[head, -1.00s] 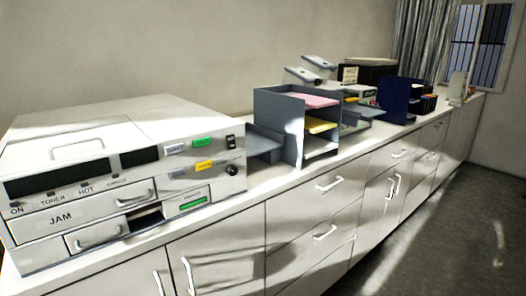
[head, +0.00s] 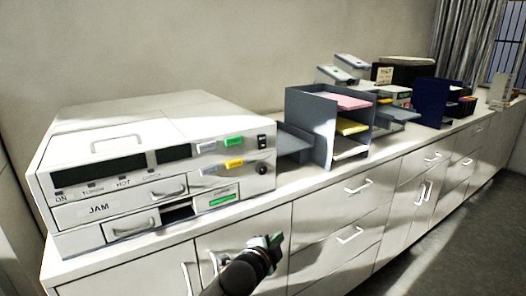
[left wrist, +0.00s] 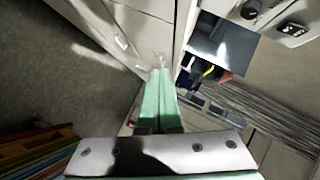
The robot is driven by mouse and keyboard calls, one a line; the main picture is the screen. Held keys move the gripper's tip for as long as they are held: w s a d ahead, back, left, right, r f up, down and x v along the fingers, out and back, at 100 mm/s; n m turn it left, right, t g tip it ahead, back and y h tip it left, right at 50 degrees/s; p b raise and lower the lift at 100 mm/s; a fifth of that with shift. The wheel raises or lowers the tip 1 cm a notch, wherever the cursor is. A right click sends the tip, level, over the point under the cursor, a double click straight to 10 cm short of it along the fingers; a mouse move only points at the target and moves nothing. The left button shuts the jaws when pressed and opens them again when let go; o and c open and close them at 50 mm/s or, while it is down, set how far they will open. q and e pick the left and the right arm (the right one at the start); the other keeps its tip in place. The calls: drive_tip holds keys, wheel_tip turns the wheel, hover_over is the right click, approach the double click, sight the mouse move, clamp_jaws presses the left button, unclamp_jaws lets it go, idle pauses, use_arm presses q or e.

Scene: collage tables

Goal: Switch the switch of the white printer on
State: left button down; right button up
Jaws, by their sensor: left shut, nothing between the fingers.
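The white printer (head: 110,190) stands at the left end of the counter. Its black rocker switch (head: 262,143) is at the upper right of its front, above a round black knob (head: 262,169). The switch also shows at the upper right of the left wrist view (left wrist: 291,30). I cannot tell the switch's position. My left gripper (head: 272,242) is in front of the cabinets, below and apart from the switch. In the left wrist view its green fingers (left wrist: 160,74) are together and empty. My right gripper is not in view.
A grey paper organizer (head: 313,130) with coloured sheets stands right of the printer. More trays and a dark blue file holder (head: 432,103) are farther along the counter (head: 275,187). Cabinet handles (head: 358,184) stick out below. The floor at right (head: 450,230) is clear.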

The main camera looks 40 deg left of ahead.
use_arm(q)
drive_tip(key=w+a+r+y, duration=0.1)
drive_tip(key=a+r+y, duration=0.1)
drive_tip(key=r, duration=0.7)
drive_tip(key=w+a+r+m+t+y, duration=0.1)
drive_tip(key=w+a+r, duration=0.1)
drive_tip(key=a+r, duration=0.3)
wheel_tip(320, 180, up, 4)
drive_tip(key=shift+f+m+t+y, duration=0.1)
drive_tip(key=shift+m+t+y, duration=0.2)
drive_tip(key=shift+y, duration=0.1)
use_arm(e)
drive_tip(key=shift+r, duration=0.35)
use_arm(q)
drive_tip(key=shift+d, duration=0.1)
